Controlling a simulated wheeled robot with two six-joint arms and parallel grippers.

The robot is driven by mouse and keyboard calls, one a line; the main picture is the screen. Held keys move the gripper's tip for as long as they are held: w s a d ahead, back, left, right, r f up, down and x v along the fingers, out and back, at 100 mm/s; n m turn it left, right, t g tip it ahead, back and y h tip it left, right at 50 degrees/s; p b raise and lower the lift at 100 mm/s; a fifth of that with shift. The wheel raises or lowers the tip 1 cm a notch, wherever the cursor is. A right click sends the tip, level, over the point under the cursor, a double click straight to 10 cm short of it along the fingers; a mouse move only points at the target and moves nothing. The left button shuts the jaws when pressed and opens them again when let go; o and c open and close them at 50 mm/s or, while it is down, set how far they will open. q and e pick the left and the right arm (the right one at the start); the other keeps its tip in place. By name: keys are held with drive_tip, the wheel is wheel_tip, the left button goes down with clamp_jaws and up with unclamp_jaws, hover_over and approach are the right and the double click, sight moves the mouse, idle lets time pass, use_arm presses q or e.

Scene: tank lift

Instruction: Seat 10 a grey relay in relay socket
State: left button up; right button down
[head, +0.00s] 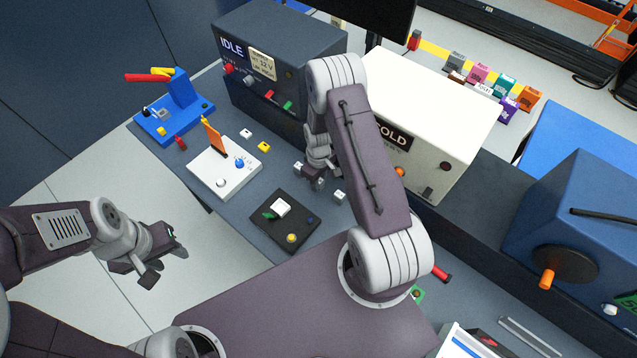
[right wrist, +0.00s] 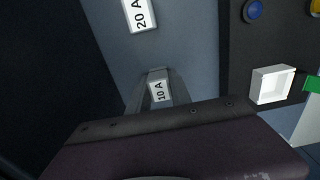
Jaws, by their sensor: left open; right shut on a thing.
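The relay marked 10 A (right wrist: 160,91), with a white label, sits between the fingers of my right gripper (right wrist: 156,95), which is shut on it. I cannot tell whether it touches the bench. In the head view my right gripper (head: 313,182) is low over the bench, right of the dark socket board (head: 272,228). The white square relay socket (head: 280,207) is on that board. It also shows in the right wrist view (right wrist: 272,84), looking empty, right of the gripper. My left gripper (head: 150,262) is open and empty, away from the bench at the left.
A block marked 20 A (right wrist: 139,14) lies near the gripper. Small white blocks (head: 340,195) (head: 246,133) and a yellow one (head: 264,146) lie on the bench. A white panel (head: 222,172) with an orange lever, the IDLE box (head: 275,62) and the white box (head: 440,90) stand around.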

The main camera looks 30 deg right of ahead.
drive_tip(key=shift+w+r+b, duration=0.1)
drive_tip(key=shift+r+b, duration=0.2)
drive_tip(key=shift+r, duration=0.35)
drive_tip(key=r, duration=0.2)
drive_tip(key=r+b, duration=0.1)
drive_tip(key=shift+s, duration=0.25)
drive_tip(key=s+r+b, duration=0.2)
drive_tip(key=s+r, duration=0.4)
drive_tip(key=s, duration=0.5)
drive_tip(key=shift+s+d+r, duration=0.15)
drive_tip(key=shift+d+r, duration=0.1)
drive_tip(key=shift+r, duration=0.15)
drive_tip(key=shift+f, duration=0.1)
